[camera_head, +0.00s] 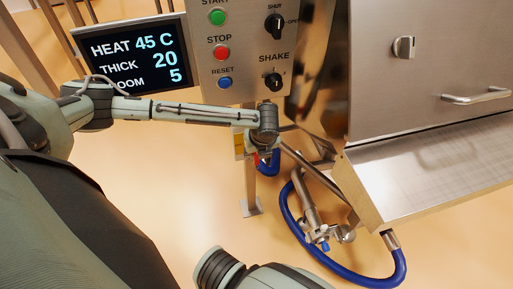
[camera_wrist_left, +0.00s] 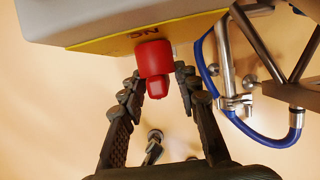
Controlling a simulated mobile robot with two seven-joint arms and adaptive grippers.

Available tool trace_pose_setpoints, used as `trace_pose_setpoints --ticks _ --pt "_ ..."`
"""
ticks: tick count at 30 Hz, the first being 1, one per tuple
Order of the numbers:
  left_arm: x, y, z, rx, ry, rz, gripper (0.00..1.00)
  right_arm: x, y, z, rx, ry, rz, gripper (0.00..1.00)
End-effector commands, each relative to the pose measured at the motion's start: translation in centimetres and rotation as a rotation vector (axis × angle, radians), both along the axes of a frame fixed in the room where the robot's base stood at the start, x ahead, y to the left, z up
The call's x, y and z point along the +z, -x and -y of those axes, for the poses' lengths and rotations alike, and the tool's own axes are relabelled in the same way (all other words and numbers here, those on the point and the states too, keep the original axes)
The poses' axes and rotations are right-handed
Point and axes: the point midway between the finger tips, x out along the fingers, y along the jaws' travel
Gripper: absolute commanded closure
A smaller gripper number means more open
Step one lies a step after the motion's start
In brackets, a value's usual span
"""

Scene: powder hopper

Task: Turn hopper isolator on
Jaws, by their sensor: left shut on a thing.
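The hopper isolator shows in the left wrist view as a red rotary knob (camera_wrist_left: 154,62) on a yellow plate (camera_wrist_left: 98,45) under a grey box. Lettering on the plate reads upside down. My left gripper (camera_wrist_left: 158,82) has one finger on each side of the knob and is shut on it. In the head view my left gripper (camera_head: 264,155) is below the button panel, and the wrist hides most of the isolator; a bit of the yellow plate (camera_head: 239,146) shows. My right gripper is not in view.
The control panel (camera_head: 206,60) with start, stop and reset buttons stands above the gripper. A display (camera_head: 135,58) reads heat 45 C. The steel hopper (camera_head: 430,60) is at right. A blue hose (camera_head: 350,275) and pipe fittings hang below it. The floor at left is open.

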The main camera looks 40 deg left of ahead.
Motion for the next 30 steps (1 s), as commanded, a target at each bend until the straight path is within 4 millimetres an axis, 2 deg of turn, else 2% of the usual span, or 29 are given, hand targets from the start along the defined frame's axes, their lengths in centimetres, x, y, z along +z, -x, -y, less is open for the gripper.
trace_pose_setpoints --ticks 13,14,15,25,30 --pt "-0.1 0.1 -0.1 0.001 -0.007 -0.009 0.98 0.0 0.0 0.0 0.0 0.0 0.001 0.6" --pt "-0.1 0.1 -0.1 0.001 -0.007 -0.009 0.66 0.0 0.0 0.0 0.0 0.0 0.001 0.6" --pt "-0.1 0.1 -0.1 0.001 -0.007 -0.009 0.64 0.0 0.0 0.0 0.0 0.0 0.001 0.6" --pt "0.2 0.1 0.1 0.001 -0.005 -0.006 0.64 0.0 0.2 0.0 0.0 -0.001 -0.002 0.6" --pt "2.3 0.5 0.8 -0.001 -0.003 -0.005 0.64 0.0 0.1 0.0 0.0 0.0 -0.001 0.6"
